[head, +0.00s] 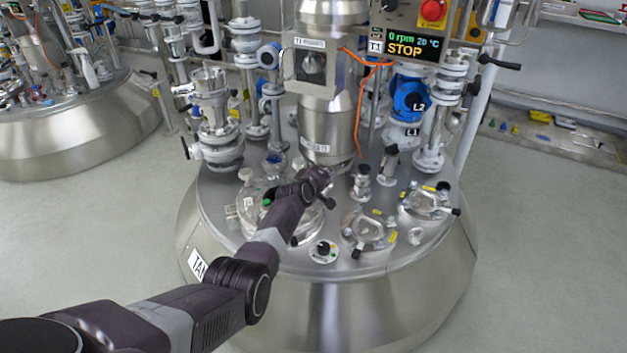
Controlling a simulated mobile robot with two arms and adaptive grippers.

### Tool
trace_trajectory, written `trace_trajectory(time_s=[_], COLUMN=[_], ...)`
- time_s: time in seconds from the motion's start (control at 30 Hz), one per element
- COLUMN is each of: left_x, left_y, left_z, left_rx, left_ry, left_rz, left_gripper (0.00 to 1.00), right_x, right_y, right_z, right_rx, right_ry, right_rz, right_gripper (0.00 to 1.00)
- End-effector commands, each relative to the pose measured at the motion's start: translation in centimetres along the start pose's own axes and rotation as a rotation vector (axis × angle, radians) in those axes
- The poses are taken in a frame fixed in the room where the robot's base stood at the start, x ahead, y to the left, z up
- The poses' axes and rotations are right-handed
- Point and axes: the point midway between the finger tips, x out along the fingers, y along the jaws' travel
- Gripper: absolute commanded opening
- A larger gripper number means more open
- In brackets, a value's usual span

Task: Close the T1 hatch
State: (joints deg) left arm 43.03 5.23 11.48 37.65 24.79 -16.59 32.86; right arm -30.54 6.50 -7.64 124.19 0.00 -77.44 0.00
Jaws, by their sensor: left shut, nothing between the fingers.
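The T1 reactor (330,300) is a large steel vessel in the middle of the head view, with many fittings on its top. A round hatch (246,208) sits on the left front of the top plate. My left forearm and wrist cross over it and hide much of it, so I cannot tell whether its lid lies fully flat. A green spot shows at its left side. My left gripper (322,190) is shut and empty, above the hatch's right side near the central column. I cannot tell whether it touches anything. My right gripper is not in view.
The steel agitator column (327,125) rises behind the gripper. Two glass ports (370,231) and a black knob (323,250) stand on the plate's front and right. A display (404,44) reads STOP. Valves crowd the back. Another vessel (70,130) stands far left; the floor is clear.

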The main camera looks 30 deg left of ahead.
Motion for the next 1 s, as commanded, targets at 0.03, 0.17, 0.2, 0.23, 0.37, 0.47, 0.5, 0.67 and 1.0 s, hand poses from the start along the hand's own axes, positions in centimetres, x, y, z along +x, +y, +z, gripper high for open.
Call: trace_trajectory(time_s=[0.03, 0.17, 0.2, 0.23, 0.37, 0.47, 0.5, 0.67, 1.0], left_x=[-0.4, -1.4, -1.7, -2.0, -3.2, -4.3, -4.7, -6.6, -9.8], left_y=[-0.3, -0.3, -0.3, -0.3, -0.4, -0.3, -0.3, -0.3, -0.2], left_z=[-0.2, -0.4, -0.4, -0.4, -0.6, -0.5, -0.5, -0.5, -0.5], left_rx=[-0.001, -0.002, -0.002, -0.001, -0.001, -0.002, -0.002, 0.000, -0.001], left_ry=[0.008, 0.011, 0.012, 0.011, 0.015, 0.013, 0.014, 0.015, 0.015], left_rz=[-0.005, -0.008, -0.007, -0.007, -0.010, -0.008, -0.007, -0.008, -0.008], left_gripper=[0.00, 0.00, 0.00, 0.00, 0.00, 0.00, 0.00, 0.00, 0.00], right_x=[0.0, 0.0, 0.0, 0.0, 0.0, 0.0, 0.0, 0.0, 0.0], right_y=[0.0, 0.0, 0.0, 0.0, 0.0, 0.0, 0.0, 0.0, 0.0], right_z=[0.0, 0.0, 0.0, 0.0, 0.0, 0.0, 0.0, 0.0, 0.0], right_rx=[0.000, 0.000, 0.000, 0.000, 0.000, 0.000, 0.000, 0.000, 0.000], right_ry=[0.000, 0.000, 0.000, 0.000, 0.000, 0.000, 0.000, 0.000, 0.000], right_rz=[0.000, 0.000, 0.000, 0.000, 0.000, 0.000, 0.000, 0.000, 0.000], right_gripper=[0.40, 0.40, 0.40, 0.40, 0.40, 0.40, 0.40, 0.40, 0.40])
